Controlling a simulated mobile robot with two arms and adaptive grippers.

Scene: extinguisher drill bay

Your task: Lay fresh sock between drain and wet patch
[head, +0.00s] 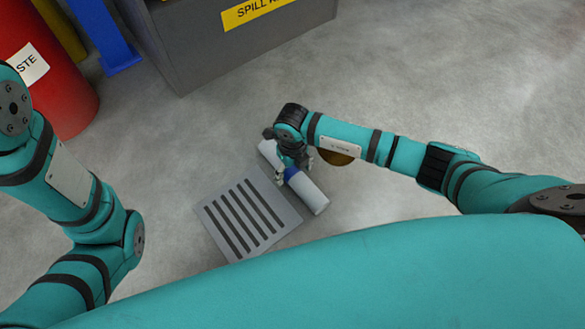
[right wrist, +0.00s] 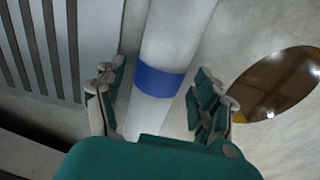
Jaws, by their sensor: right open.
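The fresh sock, a whitish roll with a blue band, lies on the floor in the head view (head: 312,197) and runs through the middle of the right wrist view (right wrist: 176,35). It lies along the right side of the slotted grey drain (head: 208,212), which is at the left of the right wrist view (right wrist: 96,40). The brown wet patch (right wrist: 275,84) is to its right; my right arm partly covers the patch in the head view (head: 336,159). My right gripper (head: 294,174) is open, its fingers on either side of the sock near the band. My left gripper is out of view.
A dark grey spill kit box (head: 215,58) stands at the top. A red waste drum (head: 62,98) and a blue post (head: 103,32) stand at the upper left. The concrete floor at the right is clear.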

